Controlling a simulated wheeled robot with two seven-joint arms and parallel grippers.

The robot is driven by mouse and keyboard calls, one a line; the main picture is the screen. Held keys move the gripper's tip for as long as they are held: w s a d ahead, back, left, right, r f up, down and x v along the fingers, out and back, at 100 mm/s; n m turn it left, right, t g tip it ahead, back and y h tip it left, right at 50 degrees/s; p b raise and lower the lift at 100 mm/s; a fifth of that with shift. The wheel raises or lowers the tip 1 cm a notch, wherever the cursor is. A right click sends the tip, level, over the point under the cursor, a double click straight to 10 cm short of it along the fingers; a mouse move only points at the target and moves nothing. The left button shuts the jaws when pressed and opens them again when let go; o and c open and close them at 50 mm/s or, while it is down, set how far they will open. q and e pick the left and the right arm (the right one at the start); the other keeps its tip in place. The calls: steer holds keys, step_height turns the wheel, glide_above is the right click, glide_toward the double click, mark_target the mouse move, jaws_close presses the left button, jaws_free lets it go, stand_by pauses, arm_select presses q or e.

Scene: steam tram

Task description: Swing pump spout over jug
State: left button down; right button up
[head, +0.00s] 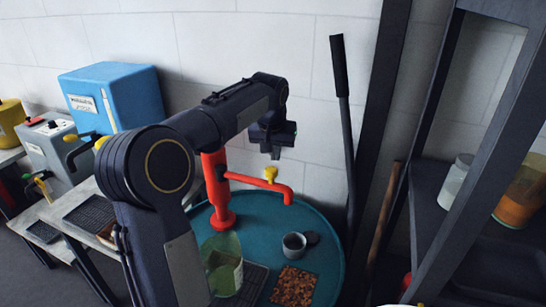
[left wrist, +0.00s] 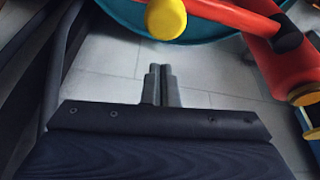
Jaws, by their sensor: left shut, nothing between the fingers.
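The red pump (head: 217,192) stands on a round teal table (head: 328,240). Its red spout (head: 240,179) reaches to the right, bends down at its end and carries a yellow knob (head: 270,174). A greenish see-through jug (head: 222,268) stands in front of the pump, left of the spout's end and partly behind my left arm. My left gripper (head: 276,153) is just above the spout and knob, shut and empty. In the left wrist view its fingers (left wrist: 160,78) are together, with the spout (left wrist: 225,14) and knob (left wrist: 166,18) beyond, apart from them. My right gripper is out of view.
A grey cup (head: 293,245), a dark tray (head: 251,284) and a patch of brown pieces (head: 293,288) are on the table. A long black lever (head: 345,125) and shelving (head: 425,195) stand right. A blue box (head: 115,95) is at left.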

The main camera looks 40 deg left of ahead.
mark_target(270, 168)
arm_select(q)
steer(key=shift+s+d+f, duration=0.1)
steer(key=shift+s+d, duration=0.2)
steer(key=shift+s, duration=0.3)
steer(key=shift+s+d, duration=0.25)
steer(key=shift+s, duration=0.3)
steer(key=shift+s, duration=0.1)
steer(key=shift+s+d+m+h+b, duration=0.15)
steer(key=shift+s+d+m+b, duration=0.1)
steer(key=shift+s+m, duration=0.3)
steer(key=shift+s+d+m+h+b, duration=0.1)
steer(key=shift+s+d+m+h, duration=0.1)
steer(key=shift+s+m, duration=0.3)
steer(key=s+a+m+h+b, duration=0.2)
steer(key=s+m+h, duration=0.1)
steer(key=s+m, duration=0.6)
steer(key=shift+s+a+m, duration=0.35)
steer(key=shift+s+a, duration=0.05)
steer(key=shift+s, duration=2)
